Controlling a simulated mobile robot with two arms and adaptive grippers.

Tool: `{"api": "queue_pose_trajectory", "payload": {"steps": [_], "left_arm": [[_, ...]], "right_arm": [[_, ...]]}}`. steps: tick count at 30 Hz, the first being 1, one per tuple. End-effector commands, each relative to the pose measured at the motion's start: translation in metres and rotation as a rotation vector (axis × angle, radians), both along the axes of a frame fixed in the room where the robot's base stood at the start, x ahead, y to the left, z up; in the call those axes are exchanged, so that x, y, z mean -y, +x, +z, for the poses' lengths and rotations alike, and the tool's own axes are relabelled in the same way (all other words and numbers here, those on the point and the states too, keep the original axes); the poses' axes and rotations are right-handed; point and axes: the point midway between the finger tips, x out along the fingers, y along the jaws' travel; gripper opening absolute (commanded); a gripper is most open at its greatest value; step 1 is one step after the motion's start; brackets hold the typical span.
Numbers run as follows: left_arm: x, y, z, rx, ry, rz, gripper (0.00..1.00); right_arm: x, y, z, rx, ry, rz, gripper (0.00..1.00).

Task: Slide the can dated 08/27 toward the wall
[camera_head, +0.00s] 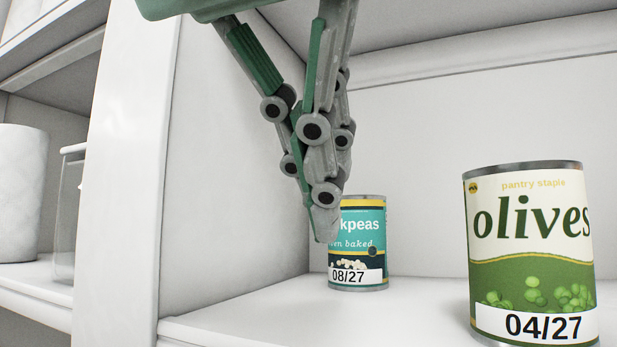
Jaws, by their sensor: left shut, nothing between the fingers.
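The can dated 08/27 (362,243) stands upright on the white shelf (270,308), toward its back left. It has a teal label reading "kpeas", with a yellow band at the top. My left gripper (322,230) reaches down from the top, shut and empty. Its fingertips are in front of the can's upper left side and hide part of its label. I cannot tell whether they touch it. The white side wall (230,180) is to the left of the can and the back wall (430,160) is behind it. My right gripper is not in view.
A larger green and white olives can (530,250) dated 04/27 stands at the front right. Shelf surface is clear between the two cans. A white upright panel (130,170) separates the left compartment, which holds a white container (20,190) and a clear jar (70,215).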

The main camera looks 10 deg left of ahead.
Motion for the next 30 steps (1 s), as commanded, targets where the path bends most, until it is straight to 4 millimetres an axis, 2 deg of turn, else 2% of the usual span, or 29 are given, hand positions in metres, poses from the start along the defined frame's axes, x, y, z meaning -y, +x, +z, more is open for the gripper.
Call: {"api": "queue_pose_trajectory", "payload": {"steps": [5,11,13,17,22,30], "left_arm": [[0.004,0.028,-0.026,-0.003,-0.001,0.004,0.0],[0.01,0.057,-0.055,-0.003,-0.001,0.002,0.0],[0.013,0.069,-0.05,-0.004,-0.004,0.004,0.0],[0.017,0.085,-0.052,-0.003,-0.004,0.004,0.0],[0.019,0.094,-0.054,-0.002,-0.005,0.004,0.0],[0.019,0.095,-0.055,-0.001,-0.006,0.003,0.0]], "right_arm": [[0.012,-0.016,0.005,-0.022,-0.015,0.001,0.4],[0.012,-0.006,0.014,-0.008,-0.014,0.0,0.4],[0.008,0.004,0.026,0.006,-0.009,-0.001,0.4],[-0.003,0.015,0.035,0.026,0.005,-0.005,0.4],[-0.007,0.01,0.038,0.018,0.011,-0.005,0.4],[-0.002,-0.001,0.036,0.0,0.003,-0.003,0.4]]}}
